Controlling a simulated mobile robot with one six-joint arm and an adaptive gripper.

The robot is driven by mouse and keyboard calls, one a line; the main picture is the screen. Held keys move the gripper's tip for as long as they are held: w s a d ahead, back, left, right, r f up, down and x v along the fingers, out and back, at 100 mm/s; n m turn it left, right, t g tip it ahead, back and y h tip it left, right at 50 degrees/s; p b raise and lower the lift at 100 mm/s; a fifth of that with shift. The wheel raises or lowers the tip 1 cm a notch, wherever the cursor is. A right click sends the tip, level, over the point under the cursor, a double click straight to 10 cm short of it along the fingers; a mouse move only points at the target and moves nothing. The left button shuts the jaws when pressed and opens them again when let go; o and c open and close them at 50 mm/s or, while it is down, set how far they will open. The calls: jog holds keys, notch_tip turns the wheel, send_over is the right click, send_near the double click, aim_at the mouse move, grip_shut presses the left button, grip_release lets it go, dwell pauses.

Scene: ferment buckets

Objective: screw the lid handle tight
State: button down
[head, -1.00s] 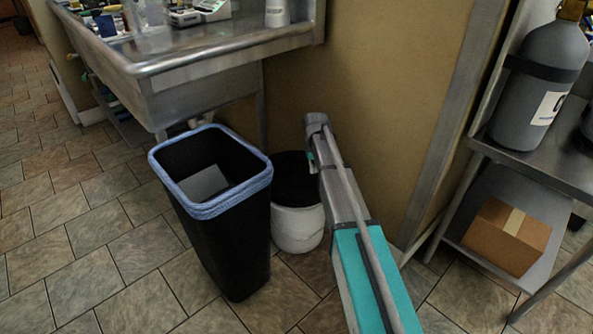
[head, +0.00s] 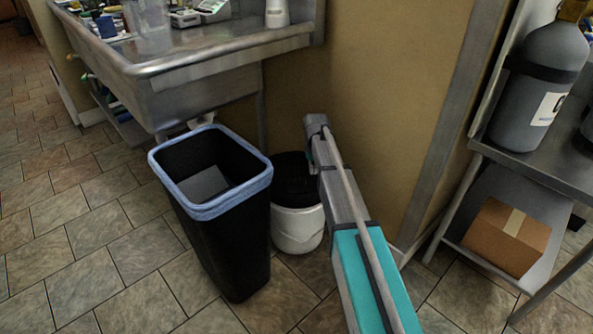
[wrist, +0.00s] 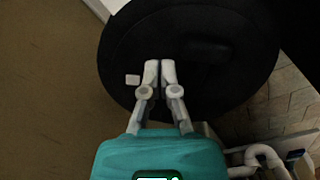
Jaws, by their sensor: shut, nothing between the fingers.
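A white bucket (head: 298,230) with a black lid (head: 292,180) stands on the floor against the wall, partly hidden by the bin and my arm. In the wrist view the round black lid (wrist: 120,50) fills the upper middle. A dark raised shape, which looks like the lid handle (wrist: 207,52), lies on it just right of my fingertips. It is too dark to tell how tightly it sits. My gripper (wrist: 160,66) is shut and empty, with its fingertips over the lid beside that shape. I cannot tell whether they touch it.
A black bin (head: 225,240) with a blue-edged liner stands close left of the bucket. A steel sink (head: 200,90) is above and behind it. A steel shelf (head: 560,165) with a gas cylinder (head: 540,85) and a cardboard box (head: 508,235) stands at right. Tiled floor at left is clear.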

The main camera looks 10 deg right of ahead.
aim_at(310, 186)
jog(key=shift+f, duration=0.15)
jog(key=shift+f+b, duration=2.35)
jog(key=shift+b, duration=0.2)
jog(key=shift+a, duration=0.1)
jog(key=shift+s+a, duration=0.25)
jog(key=shift+a, duration=0.2)
